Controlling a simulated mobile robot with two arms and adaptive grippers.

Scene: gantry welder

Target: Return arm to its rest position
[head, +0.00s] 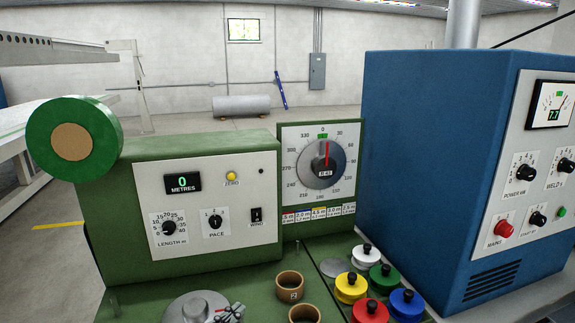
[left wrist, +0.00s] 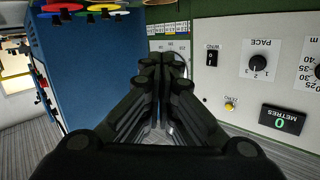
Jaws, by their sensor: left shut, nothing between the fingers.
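My left gripper (left wrist: 160,70) fills the middle of the left wrist view. Its dark fingers are together and nothing is between them. They appear in front of the dial panel and hide most of its round dial, and I cannot tell the distance. I cannot make out the left gripper in the head view. The right gripper is in neither view. In the head view, the dial (head: 321,163) stands on a green-framed panel with its red pointer near the top.
A green winder box (head: 190,258) with a green reel (head: 73,138) stands left. A blue welder cabinet (head: 420,150) stands right. Coloured spools (head: 351,287) and brown rings (head: 290,285) sit in front. Clear floor shows behind, before a grey cylinder (head: 241,105).

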